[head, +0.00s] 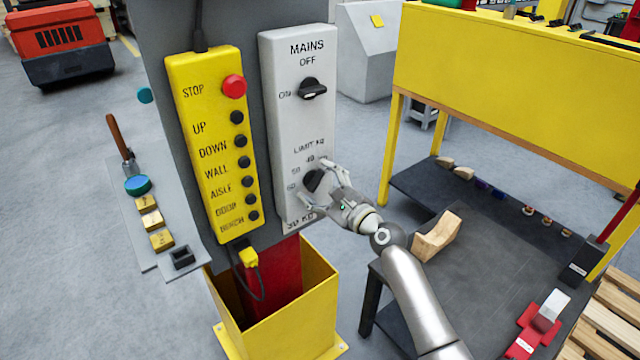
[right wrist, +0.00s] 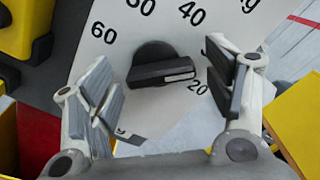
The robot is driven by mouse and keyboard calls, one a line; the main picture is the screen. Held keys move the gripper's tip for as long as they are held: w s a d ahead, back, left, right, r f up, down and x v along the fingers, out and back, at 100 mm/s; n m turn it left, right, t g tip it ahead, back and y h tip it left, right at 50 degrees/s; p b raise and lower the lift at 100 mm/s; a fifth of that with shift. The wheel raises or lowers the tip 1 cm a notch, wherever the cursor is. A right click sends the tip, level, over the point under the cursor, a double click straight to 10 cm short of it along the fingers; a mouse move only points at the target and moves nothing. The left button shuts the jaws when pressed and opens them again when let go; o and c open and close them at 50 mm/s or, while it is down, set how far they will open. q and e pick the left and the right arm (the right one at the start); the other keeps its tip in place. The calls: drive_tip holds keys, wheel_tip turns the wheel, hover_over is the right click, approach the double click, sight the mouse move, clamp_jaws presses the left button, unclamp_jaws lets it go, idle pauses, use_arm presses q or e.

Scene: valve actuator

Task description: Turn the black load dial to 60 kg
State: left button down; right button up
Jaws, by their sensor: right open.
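The black load dial (right wrist: 160,65) sits on the lower part of the white control box (head: 287,130), under the word LIMIT. In the right wrist view its white pointer line points right, just above the 20 mark. The 60 mark (right wrist: 103,33) lies to the dial's upper left, with 50 and 40 above it. My right gripper (head: 313,184) is open, with one finger on each side of the dial. In the right wrist view both fingers look apart from the knob. They partly hide the dial in the head view (head: 314,180). My left gripper is not in view.
The black mains knob (head: 313,88) sits higher on the same box. A yellow button panel (head: 212,145) with a red stop button (head: 234,86) hangs to the left. A dark table (head: 470,235) with a wooden block (head: 437,236) stands right of my right arm.

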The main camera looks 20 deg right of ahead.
drive_tip(key=c, duration=1)
